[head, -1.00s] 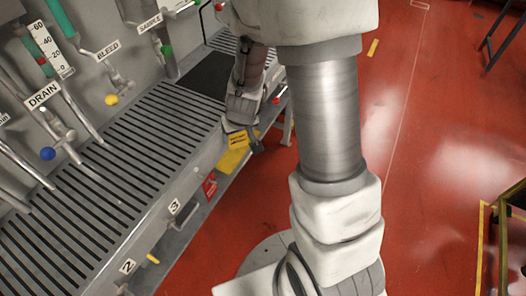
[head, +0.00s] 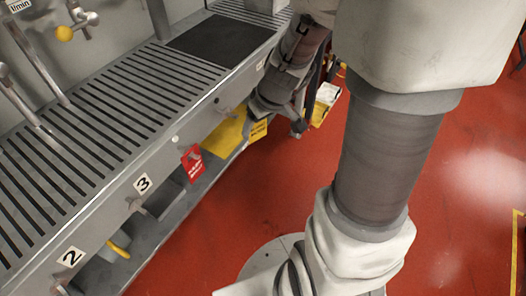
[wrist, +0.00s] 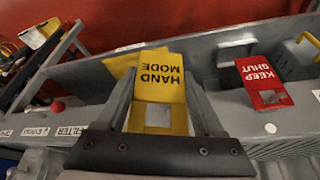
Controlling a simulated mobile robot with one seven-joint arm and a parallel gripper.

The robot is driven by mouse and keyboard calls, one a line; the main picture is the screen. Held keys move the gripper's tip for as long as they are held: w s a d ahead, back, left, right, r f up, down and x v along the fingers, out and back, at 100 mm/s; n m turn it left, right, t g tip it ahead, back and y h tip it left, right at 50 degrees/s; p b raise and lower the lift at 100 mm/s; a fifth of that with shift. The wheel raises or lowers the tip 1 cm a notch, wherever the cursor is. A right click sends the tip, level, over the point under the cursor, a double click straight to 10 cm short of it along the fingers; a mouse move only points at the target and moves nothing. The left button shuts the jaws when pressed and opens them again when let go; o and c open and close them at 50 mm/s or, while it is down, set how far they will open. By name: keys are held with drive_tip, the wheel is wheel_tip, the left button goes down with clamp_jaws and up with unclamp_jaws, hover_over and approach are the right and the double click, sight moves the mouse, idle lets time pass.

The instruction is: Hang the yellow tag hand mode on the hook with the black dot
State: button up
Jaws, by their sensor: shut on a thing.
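The yellow HAND MODE tag (wrist: 160,85) hangs between the two fingers of my gripper (wrist: 160,112) in the wrist view, its lettering upside down there. My gripper (head: 268,112) is shut on it. In the head view the tag (head: 258,130) shows just below the fingers, in front of the bench's front rail. A small hook (head: 228,112) sticks out of the rail to the left of my gripper. A white dot (head: 175,140) marks the rail above the red tag.
A red KEEP SHUT tag (head: 192,163) hangs from the rail; it also shows in the wrist view (wrist: 262,80). Another yellow piece (head: 226,138) lies behind my tag. Label plates 3 (head: 142,183) and 2 (head: 70,257) mark the rail. The red floor (head: 440,200) is open at right.

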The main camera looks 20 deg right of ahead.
sight(259, 138)
drive_tip(key=shift+s+d+f+n+b, duration=0.15)
drive_tip(key=shift+s+f+b, duration=0.1)
drive_tip(key=shift+f+b, duration=0.35)
drive_tip(key=shift+s+d+f+n+b, duration=0.1)
drive_tip(key=shift+s+f+n+b, duration=0.1)
drive_tip(key=shift+f+b, duration=0.4)
drive_tip(key=shift+s+d+f+n+b, duration=0.15)
drive_tip(key=shift+s+f+b, duration=0.1)
drive_tip(key=shift+f+b, duration=0.3)
drive_tip(key=shift+w+r, duration=0.1)
drive_tip(key=shift+r, duration=0.05)
drive_tip(key=shift+w+a, duration=0.1)
drive_tip(key=shift+a, duration=0.05)
drive_tip(key=w+a+f+p, duration=0.2)
drive_tip(key=w+a, duration=0.3)
drive_tip(key=w, duration=0.3)
drive_tip(key=shift+a+p, duration=0.4)
drive_tip(key=shift+p, duration=0.5)
drive_tip(key=shift+r, duration=0.1)
drive_tip(key=o, duration=1.3)
